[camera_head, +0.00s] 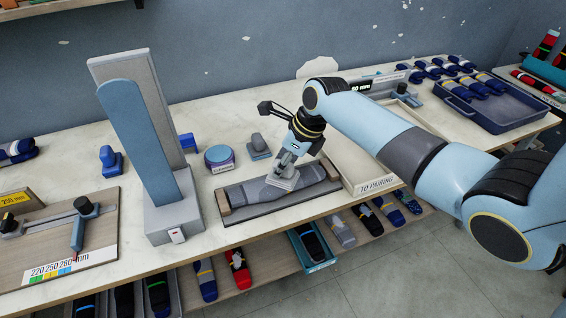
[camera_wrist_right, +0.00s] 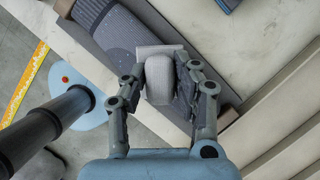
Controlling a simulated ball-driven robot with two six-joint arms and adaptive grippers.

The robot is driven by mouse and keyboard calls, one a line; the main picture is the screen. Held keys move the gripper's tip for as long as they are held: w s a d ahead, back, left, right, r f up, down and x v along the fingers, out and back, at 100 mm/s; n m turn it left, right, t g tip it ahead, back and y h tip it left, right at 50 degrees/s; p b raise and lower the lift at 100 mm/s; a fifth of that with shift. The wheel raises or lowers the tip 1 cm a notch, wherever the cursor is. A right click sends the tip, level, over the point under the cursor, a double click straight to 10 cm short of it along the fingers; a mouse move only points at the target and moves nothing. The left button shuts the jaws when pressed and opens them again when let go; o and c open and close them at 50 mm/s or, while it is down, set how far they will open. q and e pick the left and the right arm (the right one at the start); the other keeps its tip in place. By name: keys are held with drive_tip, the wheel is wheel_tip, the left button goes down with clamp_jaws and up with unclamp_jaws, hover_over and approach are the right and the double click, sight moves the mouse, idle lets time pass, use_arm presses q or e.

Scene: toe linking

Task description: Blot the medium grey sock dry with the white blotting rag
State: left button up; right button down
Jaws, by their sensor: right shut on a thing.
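The medium grey sock (camera_head: 260,192) lies flat, lengthwise, in a shallow dark tray with wooden end blocks near the table's front edge. In the right wrist view, the ribbed sock (camera_wrist_right: 117,37) shows at the upper left, beyond the fingers. My right gripper (camera_head: 287,168) is over the middle of the sock, pointing down. It is shut on the white blotting rag (camera_head: 283,181), a pale flat pad with a block-like grip. In the right wrist view, the rag (camera_wrist_right: 159,80) sits between both fingers. The rag appears to rest on the sock and hides part of it. My left gripper is out of view.
A tall blue foot form (camera_head: 138,140) on a grey stand rises at the left. A round blue tin (camera_head: 219,158) and a small grey-blue stamp-like object (camera_head: 259,146) stand behind the tray. The "TO PAIRING" tray (camera_head: 375,187) borders the right side. A navy bin (camera_head: 492,112) is farther right.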

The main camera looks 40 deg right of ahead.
drive_tip(key=shift+s+f+p, duration=0.2)
drive_tip(key=shift+p, duration=0.25)
idle(1.5)
wheel_tip(320, 180, up, 7)
drive_tip(key=p, duration=0.8)
drive_tip(key=shift+w+r+p, duration=0.15)
drive_tip(key=shift+p, duration=0.25)
